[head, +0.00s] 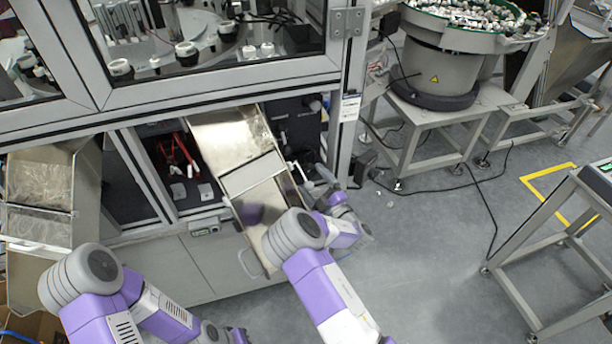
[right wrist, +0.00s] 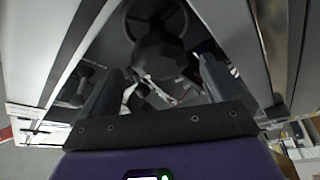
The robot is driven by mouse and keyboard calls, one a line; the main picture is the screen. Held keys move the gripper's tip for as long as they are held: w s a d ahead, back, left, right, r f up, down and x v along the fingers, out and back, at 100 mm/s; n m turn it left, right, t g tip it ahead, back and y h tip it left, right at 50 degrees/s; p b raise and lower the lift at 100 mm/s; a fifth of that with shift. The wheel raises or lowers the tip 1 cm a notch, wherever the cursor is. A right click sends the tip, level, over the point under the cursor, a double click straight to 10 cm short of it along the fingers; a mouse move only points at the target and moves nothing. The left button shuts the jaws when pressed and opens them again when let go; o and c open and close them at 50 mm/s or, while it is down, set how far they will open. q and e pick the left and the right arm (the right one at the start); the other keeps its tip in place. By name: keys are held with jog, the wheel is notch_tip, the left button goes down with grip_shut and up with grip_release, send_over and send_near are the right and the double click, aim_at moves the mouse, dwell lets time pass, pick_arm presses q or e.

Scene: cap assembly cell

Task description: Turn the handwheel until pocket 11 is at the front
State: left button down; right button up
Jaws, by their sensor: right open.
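The handwheel (right wrist: 158,48), black with a faceted hub and a round rim, shows at the top of the right wrist view, in front of my right gripper (right wrist: 160,88). The two fingers are apart, one on each side below the hub, with no clear contact. In the head view my right gripper (head: 322,180) is beside the cell's lower opening; its fingers are small and partly hidden. I cannot make out the handwheel there. The turntable (head: 205,65) with pale round parts shows behind the cell window; no pocket numbers are legible. My left gripper is out of view.
A metal chute (head: 235,140) slopes out of the cell beside my right arm. Another chute (head: 40,190) stands at the left. A bowl feeder (head: 440,65) on a grey stand is at the back right. The floor (head: 430,240) right of my right arm is mostly clear.

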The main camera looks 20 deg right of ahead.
aim_at(308, 176)
jog(key=shift+b+x, duration=0.35)
jog(key=shift+x, duration=1.7)
jog(key=c, duration=1)
